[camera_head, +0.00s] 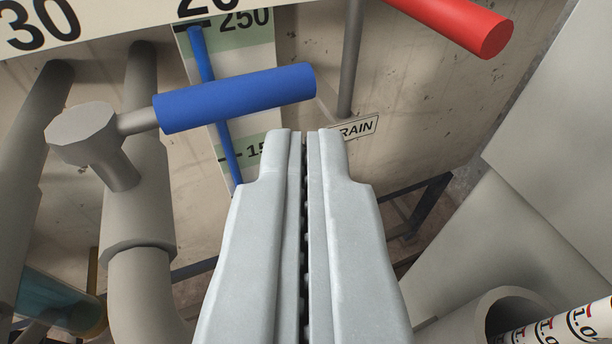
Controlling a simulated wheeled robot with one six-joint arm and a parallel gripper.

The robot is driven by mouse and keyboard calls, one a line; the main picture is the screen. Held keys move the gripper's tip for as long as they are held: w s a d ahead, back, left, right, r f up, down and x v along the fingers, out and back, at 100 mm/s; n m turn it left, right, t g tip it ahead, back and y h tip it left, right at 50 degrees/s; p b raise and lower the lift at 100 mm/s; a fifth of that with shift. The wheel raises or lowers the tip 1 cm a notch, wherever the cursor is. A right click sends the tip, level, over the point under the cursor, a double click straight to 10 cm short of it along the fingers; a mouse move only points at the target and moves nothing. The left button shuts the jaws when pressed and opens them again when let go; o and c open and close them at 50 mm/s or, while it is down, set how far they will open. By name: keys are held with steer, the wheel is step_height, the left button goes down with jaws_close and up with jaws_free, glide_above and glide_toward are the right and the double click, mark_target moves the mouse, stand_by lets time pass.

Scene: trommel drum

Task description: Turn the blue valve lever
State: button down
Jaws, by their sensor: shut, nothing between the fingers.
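The blue valve lever (235,98) has a thick blue grip on a short grey stem. It runs from a grey hexagonal hub (88,134) at the left to the upper middle of the view, nearly level and tilted up a little to the right. The hub sits on a grey vertical pipe (138,210). My gripper (305,135) points up the picture, with its two grey fingers closed together and nothing between them. Its tips appear just below the right end of the blue grip. I cannot tell whether they touch it.
A red handle (458,22) juts in at the upper right. A blue-marked gauge strip (203,75) and a scale plate (85,15) are behind the lever. A partly hidden drain label (357,128) is right of my fingertips. Grey pipework (510,312) fills the lower right.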

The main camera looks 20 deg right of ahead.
steer(key=s+r, duration=0.2)
steer(key=s, duration=0.8)
stand_by(0.3)
steer(key=s+a+r+n+t+y, duration=0.1)
steer(key=s+a+r, duration=0.2)
steer(key=r, duration=0.8)
steer(key=s+a+r+y, duration=0.1)
steer(key=s+a+r, duration=0.15)
steer(key=r, duration=0.85)
steer(key=s+a+r+n+t+y, duration=0.15)
steer(key=a+r, duration=0.25)
steer(key=r, duration=0.7)
steer(key=s+a+r, duration=0.2)
steer(key=s+r, duration=0.5)
steer(key=s, duration=0.3)
steer(key=s+a+r+n+y, duration=0.1)
steer(key=s+a+r, duration=0.1)
steer(key=s+r, duration=0.5)
steer(key=s+a+r+n+y, duration=0.1)
steer(key=s+r, duration=0.5)
steer(key=s, duration=0.6)
steer(key=shift+s+a+r, duration=0.3)
steer(key=shift+a+r, duration=0.1)
steer(key=shift+a, duration=0.2)
